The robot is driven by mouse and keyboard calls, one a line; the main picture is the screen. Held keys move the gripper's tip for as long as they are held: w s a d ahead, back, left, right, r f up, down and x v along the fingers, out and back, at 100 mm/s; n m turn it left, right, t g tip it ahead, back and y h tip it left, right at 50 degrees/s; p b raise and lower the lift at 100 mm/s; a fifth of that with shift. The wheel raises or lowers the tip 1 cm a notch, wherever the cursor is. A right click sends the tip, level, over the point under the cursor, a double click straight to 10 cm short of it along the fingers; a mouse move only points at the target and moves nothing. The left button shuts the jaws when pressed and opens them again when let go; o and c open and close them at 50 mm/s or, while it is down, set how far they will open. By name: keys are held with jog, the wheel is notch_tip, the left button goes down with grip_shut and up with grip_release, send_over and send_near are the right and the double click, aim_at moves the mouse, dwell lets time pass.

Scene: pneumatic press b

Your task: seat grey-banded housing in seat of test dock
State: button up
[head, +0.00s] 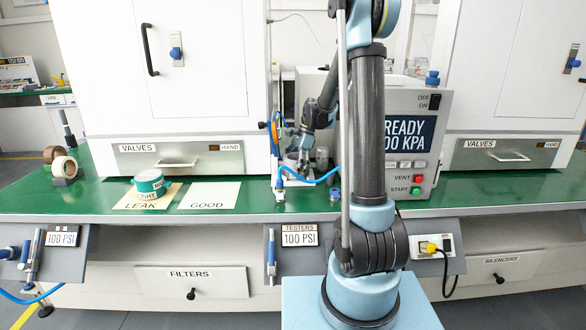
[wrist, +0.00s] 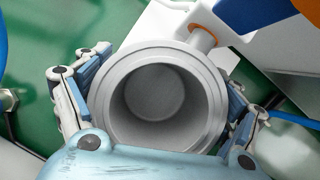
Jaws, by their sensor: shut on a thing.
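My gripper (wrist: 162,92) has its two fingers on opposite sides of a grey, hollow, round housing (wrist: 157,128) in the wrist view. It is shut on the housing, whose open mouth faces the camera. In the head view my gripper (head: 303,152) is low over the bench, left of the grey control box. A short stub with an orange ring (wrist: 203,38) meets the housing's rim at the upper right, beside a blue and white part. The test dock (head: 280,165) stands at the gripper, with blue tubing. The housing's band and underside are hidden, so I cannot tell whether it is seated.
A teal-banded housing (head: 150,184) stands on the LEAK sheet (head: 135,203). The GOOD sheet (head: 208,196) is bare. Tape rolls (head: 64,168) lie at the left. The control box (head: 420,130) reads READY. A blue hose (head: 312,180) curves close to the gripper.

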jog(key=shift+f, duration=0.4)
jog(key=o, duration=1.3)
jog(key=v, duration=1.2)
jog(key=shift+d, duration=0.1)
